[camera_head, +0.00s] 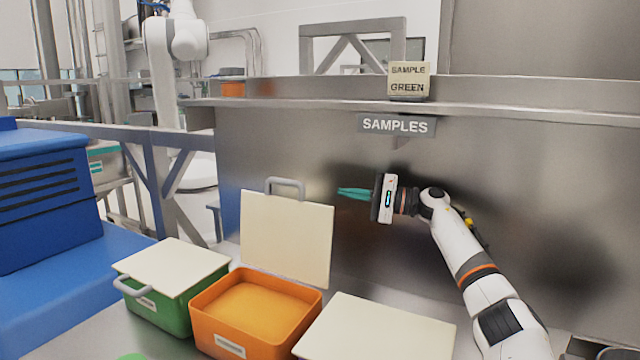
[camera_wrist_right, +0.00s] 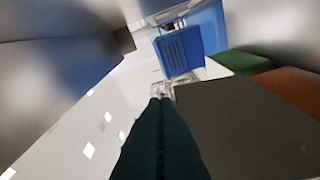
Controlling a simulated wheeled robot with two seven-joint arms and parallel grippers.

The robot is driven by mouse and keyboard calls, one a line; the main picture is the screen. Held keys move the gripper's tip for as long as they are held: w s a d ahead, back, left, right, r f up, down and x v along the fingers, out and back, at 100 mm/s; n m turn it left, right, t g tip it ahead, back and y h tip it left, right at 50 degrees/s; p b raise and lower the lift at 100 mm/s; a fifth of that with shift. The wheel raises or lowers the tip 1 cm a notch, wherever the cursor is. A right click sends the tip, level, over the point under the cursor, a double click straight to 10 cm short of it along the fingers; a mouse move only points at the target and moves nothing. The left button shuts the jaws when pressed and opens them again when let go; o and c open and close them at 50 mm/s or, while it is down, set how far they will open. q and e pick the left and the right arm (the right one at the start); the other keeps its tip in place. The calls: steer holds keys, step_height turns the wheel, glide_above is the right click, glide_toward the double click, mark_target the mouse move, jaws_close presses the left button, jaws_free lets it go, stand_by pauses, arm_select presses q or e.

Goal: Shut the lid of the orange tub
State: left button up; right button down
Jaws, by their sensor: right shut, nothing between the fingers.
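The orange tub (camera_head: 255,338) stands on the metal counter in the head view, its inside in plain sight. Its cream lid (camera_head: 287,236) stands upright at the tub's back edge, with a grey handle (camera_head: 285,188) at the top. My right gripper (camera_head: 341,192) is shut and empty, with teal fingers pointing left, just right of the raised lid's upper right corner. A small gap shows between them in the head view. In the right wrist view the shut fingers (camera_wrist_right: 160,140) point ahead, the lid (camera_wrist_right: 235,125) beside them on the right. My left gripper is not in view.
A green tub (camera_head: 165,312) with its lid down stands left of the orange one. Another cream lid (camera_head: 375,330) lies to the right. A metal wall with a SAMPLES sign (camera_head: 396,125) rises behind. A blue cabinet (camera_head: 50,200) stands at the left.

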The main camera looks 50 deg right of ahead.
mark_target(302, 184)
steer(key=w+a+r+p, duration=0.1)
steer(key=w+a+p, duration=0.1)
steer(key=a, duration=0.1)
steer(key=w+a+p, duration=0.2)
steer(key=a, duration=0.1)
steer(key=w+a+r+p, duration=0.1)
steer(key=w+a+p, duration=0.1)
steer(key=a, duration=0.1)
steer(key=shift+w+r, duration=0.35)
